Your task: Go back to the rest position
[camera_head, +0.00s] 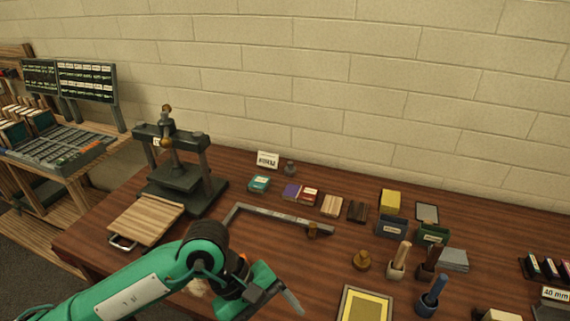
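My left arm, green with dark joints, comes in from the lower left and reaches over the front of the brown table (110,248). My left gripper (283,294) is at the bottom middle, with a grey finger tip pointing down and right. It is seen from above and behind, so I cannot tell whether it is open or shut, and I see nothing clearly held in it. My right gripper is not in view.
A dark press (178,178) stands at the back left, with a wooden board (148,220) before it. A grey angled bar (275,217) lies behind my arm. Handled tools (398,262), small bins (391,226) and a yellow framed tray (366,304) crowd the right.

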